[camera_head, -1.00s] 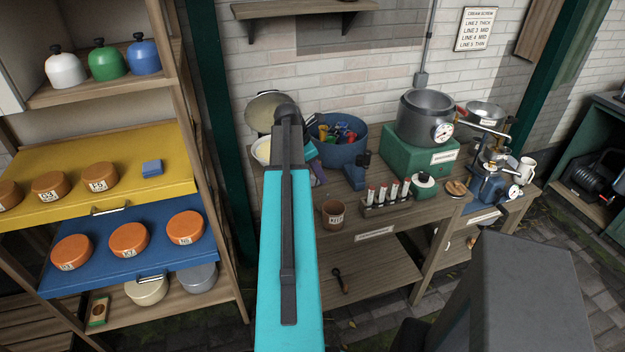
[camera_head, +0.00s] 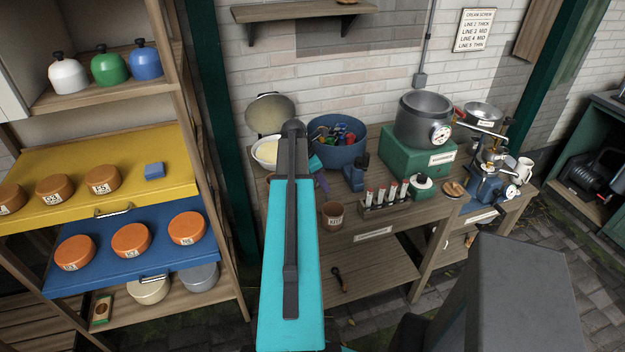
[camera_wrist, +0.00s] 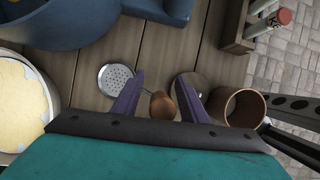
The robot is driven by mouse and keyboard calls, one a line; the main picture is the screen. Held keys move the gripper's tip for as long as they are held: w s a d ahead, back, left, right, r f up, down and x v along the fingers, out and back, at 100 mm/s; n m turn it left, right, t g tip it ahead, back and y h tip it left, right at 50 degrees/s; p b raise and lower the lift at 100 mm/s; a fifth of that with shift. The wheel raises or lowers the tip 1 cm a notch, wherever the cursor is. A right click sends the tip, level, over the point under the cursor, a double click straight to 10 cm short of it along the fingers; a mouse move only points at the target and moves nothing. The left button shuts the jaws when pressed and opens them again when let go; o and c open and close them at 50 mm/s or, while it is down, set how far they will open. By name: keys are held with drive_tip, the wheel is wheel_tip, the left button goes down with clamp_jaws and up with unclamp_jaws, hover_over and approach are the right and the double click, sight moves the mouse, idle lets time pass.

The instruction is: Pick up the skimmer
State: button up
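In the wrist view, the skimmer's round perforated metal disc (camera_wrist: 116,80) lies on the wooden bench, just left of my left finger. A thin stem seems to run from it to a brown wooden handle end (camera_wrist: 160,105) between my fingers. My gripper (camera_wrist: 160,92) is open above it, with two purple fingers apart and nothing clamped. Its palm hides what lies nearer. In the head view, my gripper (camera_head: 321,180) is partly hidden behind my arm, low over the bench, and I cannot make out the skimmer there.
A brown cup (camera_wrist: 244,107) stands close right of my right finger, beside a greyish round piece (camera_wrist: 191,87) partly covered by that finger. A cream-filled bowl (camera_wrist: 22,100) is left. A blue tub (camera_head: 338,153) stands behind. A vial rack (camera_head: 385,206) is to the right.

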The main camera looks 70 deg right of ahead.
idle(0.6)
drive_tip(key=c, duration=1)
drive_tip(key=shift+r, duration=0.1)
wheel_tip(320, 180, up, 10)
drive_tip(key=b, duration=0.3)
idle(0.5)
